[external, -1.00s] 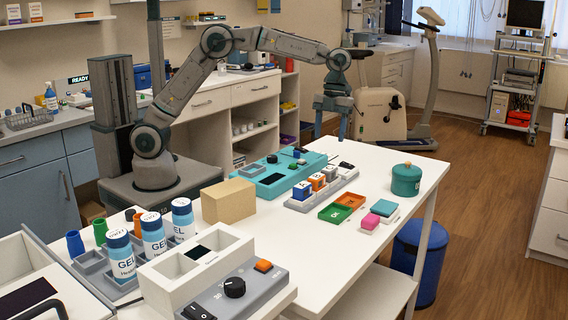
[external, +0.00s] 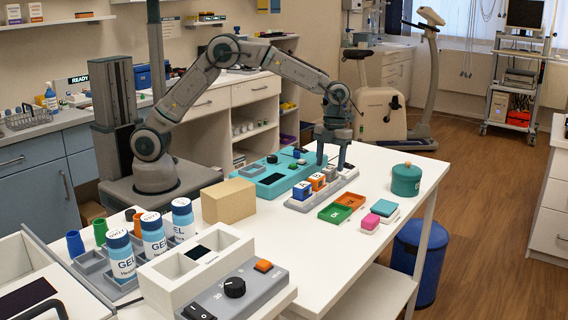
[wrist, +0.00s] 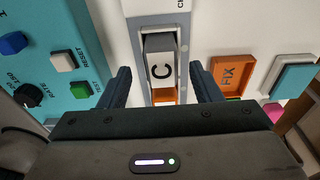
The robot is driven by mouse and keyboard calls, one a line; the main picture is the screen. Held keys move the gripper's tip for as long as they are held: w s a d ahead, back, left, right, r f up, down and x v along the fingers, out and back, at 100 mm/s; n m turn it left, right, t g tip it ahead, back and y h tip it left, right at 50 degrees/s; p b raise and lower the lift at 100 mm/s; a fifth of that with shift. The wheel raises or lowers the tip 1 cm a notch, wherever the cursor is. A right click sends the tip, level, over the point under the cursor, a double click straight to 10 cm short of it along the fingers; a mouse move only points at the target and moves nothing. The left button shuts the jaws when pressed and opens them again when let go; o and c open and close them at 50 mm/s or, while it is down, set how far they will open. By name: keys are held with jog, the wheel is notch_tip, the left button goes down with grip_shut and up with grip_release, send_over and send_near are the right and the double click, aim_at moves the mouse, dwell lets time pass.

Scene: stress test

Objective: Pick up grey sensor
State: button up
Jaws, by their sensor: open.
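The grey sensor (external: 330,173) stands in a grey rack (external: 300,206) on the white table, between the orange sensor (external: 316,183) and the far end of the rack. In the wrist view the grey sensor (wrist: 160,44) shows a white label with a "C". My gripper (external: 331,165) points down over it, open, with one finger on each side. In the wrist view the gripper (wrist: 160,78) has gaps between both fingers and the sensor. A blue sensor (external: 302,191) stands at the rack's near end.
A teal console (external: 268,185) with knobs and buttons lies left of the rack. A green tray (external: 334,213) and an orange tray (external: 350,200) lie right of it. A teal canister (external: 406,180) stands farther right.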

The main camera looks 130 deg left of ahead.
aim_at(330, 168)
jog(key=shift+w+d+f, duration=0.1)
jog(key=shift+d+f, duration=0.05)
jog(key=shift+f, duration=0.6)
jog(key=shift+d+f, duration=0.1)
jog(key=shift+f, duration=0.65)
jog(key=c, duration=1.1)
jog(key=shift+r, duration=0.2)
